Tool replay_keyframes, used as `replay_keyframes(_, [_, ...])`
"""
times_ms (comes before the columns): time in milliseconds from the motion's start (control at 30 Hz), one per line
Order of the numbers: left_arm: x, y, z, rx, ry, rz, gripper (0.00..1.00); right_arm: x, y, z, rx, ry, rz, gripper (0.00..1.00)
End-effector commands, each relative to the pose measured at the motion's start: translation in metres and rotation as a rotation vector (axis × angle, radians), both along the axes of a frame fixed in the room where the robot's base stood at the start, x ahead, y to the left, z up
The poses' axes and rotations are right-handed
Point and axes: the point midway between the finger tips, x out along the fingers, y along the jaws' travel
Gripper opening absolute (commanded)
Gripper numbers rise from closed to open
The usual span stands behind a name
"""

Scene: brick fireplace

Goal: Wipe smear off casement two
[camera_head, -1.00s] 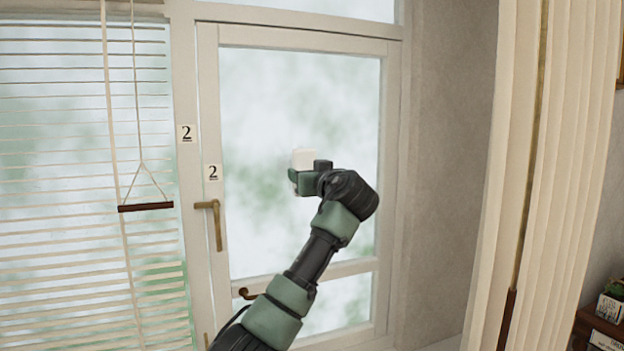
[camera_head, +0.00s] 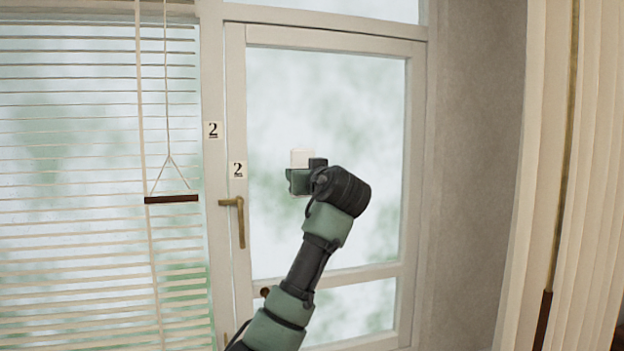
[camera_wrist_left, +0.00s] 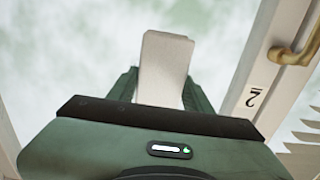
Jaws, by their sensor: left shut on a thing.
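The casement marked "2" (camera_head: 238,169) is a white-framed window with a brass handle (camera_head: 233,218) on its left side; it looks shut. Its glass (camera_head: 345,95) shows cloudy white and green, and I cannot pick out a smear from this. My left gripper (camera_head: 300,176) is in front of the pane's left-middle part, shut on a white block-like wiper (camera_head: 301,157). The wiper also shows upright between the fingers in the left wrist view (camera_wrist_left: 163,65). I cannot tell whether it touches the glass. My right gripper is not in view.
Slatted blinds (camera_head: 80,130) with a cord and dark wooden bar (camera_head: 171,199) hang at left. Another "2" label (camera_head: 213,130) is on the fixed frame post.

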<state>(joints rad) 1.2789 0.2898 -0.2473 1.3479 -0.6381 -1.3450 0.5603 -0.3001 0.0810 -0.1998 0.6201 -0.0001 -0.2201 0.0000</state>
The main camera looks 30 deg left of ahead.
Motion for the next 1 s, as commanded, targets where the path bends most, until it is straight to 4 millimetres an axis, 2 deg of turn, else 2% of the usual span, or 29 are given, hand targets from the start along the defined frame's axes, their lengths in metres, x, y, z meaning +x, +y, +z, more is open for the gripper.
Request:
replay_keyframes(400, [0.000, 0.001, 0.025, 0.000, -0.001, 0.001, 0.18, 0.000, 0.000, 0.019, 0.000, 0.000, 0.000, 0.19])
replay_keyframes(567, [0.002, -0.001, 0.025, 0.000, 0.000, 0.001, 0.18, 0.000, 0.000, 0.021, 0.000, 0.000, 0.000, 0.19])
replay_keyframes(1000, [0.027, -0.022, 0.024, 0.000, 0.001, 0.000, 0.18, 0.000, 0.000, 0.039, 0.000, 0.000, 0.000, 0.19])
